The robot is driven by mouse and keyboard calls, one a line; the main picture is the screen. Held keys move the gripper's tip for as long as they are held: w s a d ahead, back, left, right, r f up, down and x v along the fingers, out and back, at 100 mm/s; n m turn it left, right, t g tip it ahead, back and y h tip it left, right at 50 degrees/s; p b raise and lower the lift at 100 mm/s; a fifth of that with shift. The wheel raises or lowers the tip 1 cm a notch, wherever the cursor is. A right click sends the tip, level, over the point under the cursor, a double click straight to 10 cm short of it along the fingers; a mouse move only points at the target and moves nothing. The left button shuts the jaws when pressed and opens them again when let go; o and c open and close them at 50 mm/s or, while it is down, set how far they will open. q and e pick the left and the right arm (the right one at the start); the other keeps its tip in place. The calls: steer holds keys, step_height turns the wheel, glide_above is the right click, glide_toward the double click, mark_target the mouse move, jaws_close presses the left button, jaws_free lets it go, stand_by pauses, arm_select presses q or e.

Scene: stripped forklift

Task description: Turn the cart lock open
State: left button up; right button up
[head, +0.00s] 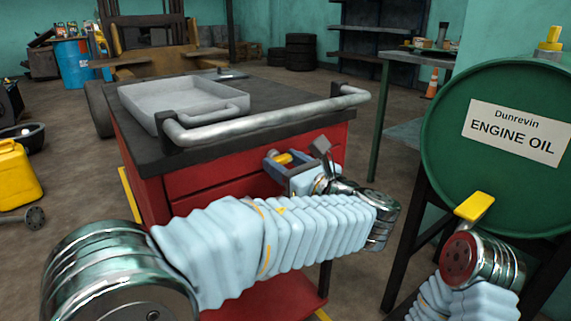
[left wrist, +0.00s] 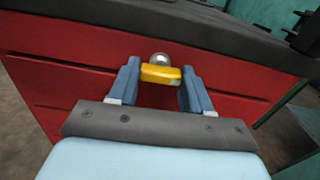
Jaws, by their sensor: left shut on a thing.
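The cart lock is a yellow handle with a rounded silver knob behind it, on the red drawer front of the cart. In the left wrist view the yellow handle (left wrist: 160,74) lies crosswise between the two blue-grey fingers. My left gripper (head: 277,161) is shut on this handle; it also shows in the left wrist view (left wrist: 157,78). My right forearm shows at the lower right, but its gripper is not in view.
The red cart (head: 140,175) has a dark top with a grey tray (head: 185,97) and a silver push bar (head: 270,118). A green engine oil drum (head: 500,190) on a dark stand is close at the right. A yellow can (head: 15,172) stands at the left.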

arm_select(q)
steer(key=n+b, duration=0.1)
steer(key=n, duration=0.2)
steer(key=shift+f, duration=0.15)
steer(key=n+b, duration=0.3)
steer(key=n, duration=0.2)
steer(key=shift+f, duration=0.1)
steer(key=n+b, duration=0.4)
steer(key=n, duration=0.1)
steer(key=shift+n+b, duration=1.25)
steer(key=shift+n, duration=0.85)
steer(key=o, duration=1.1)
steer(key=shift+r, duration=0.2)
steer(key=shift+c, duration=0.2)
steer(key=p+v, duration=0.1)
steer(key=v, duration=1.3)
